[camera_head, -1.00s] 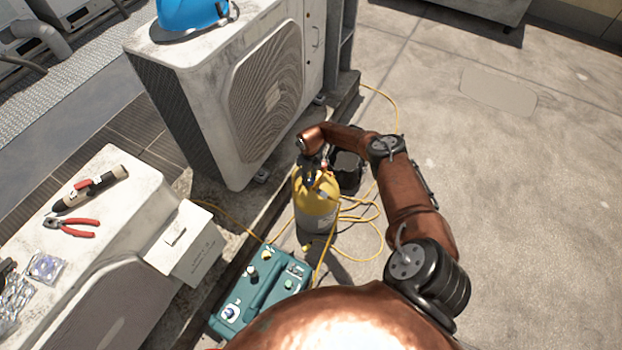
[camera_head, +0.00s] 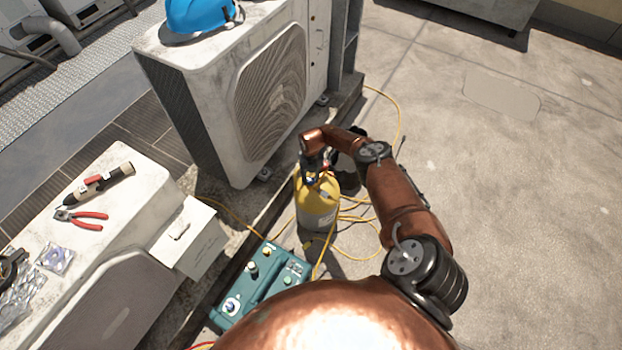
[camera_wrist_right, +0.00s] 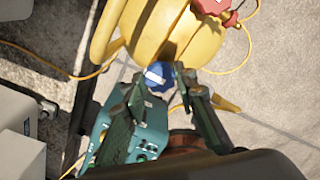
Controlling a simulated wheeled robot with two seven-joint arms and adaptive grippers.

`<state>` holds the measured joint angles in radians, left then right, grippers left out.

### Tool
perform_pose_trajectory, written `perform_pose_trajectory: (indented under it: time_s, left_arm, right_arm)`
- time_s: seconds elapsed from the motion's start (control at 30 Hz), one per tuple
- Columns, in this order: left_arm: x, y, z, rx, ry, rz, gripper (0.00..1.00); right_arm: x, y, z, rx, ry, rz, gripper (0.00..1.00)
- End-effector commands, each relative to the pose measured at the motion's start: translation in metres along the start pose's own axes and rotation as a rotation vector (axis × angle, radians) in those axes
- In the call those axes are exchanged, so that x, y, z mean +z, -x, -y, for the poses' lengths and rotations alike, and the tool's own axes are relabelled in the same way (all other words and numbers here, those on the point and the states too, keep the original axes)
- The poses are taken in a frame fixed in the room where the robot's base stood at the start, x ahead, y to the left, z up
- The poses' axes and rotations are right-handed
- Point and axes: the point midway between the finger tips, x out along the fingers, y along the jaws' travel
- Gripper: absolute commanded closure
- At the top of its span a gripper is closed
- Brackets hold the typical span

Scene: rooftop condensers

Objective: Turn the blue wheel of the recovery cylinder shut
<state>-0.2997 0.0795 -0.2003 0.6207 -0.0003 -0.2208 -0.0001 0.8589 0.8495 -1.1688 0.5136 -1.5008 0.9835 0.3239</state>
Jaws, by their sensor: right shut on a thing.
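The yellow recovery cylinder (camera_head: 317,208) stands upright on the ground, below the large condenser. My right gripper (camera_head: 313,178) is at its top. In the right wrist view the blue wheel (camera_wrist_right: 160,76) lies between the fingertips of my right gripper (camera_wrist_right: 163,90), which is shut on it. The yellow cylinder top (camera_wrist_right: 150,30) fills the upper middle of that view, with a red wheel (camera_wrist_right: 211,6) to the right of the blue one. In the head view the blue wheel is mostly hidden by my gripper. My left gripper is not in view.
A teal recovery machine (camera_head: 262,282) stands close in front of the cylinder. Yellow hoses (camera_head: 372,228) lie looped to its right. The condenser (camera_head: 225,90) carries a blue helmet (camera_head: 198,14). Pliers (camera_head: 82,217) and a torch-like tool (camera_head: 100,183) lie on the left unit. Open concrete lies right.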

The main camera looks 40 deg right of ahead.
Motion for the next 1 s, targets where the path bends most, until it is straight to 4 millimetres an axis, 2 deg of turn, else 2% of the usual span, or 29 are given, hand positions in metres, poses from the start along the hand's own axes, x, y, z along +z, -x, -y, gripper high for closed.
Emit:
perform_pose_trajectory:
  time_s: [0.47,0.5,0.73,1.0]
  left_arm:
    - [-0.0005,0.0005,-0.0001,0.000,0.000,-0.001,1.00]
    - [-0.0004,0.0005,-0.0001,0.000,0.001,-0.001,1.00]
    - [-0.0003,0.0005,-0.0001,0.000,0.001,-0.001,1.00]
    - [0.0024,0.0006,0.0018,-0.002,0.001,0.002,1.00]
  right_arm:
    - [-0.0019,-0.0015,0.0029,-0.005,-0.013,-0.005,0.98]
    - [-0.0019,-0.0015,0.0029,-0.006,-0.012,-0.005,0.72]
    - [-0.0009,-0.0009,0.0008,-0.003,-0.011,-0.002,0.56]
    - [-0.0002,0.0001,-0.0004,-0.001,-0.011,-0.001,0.56]
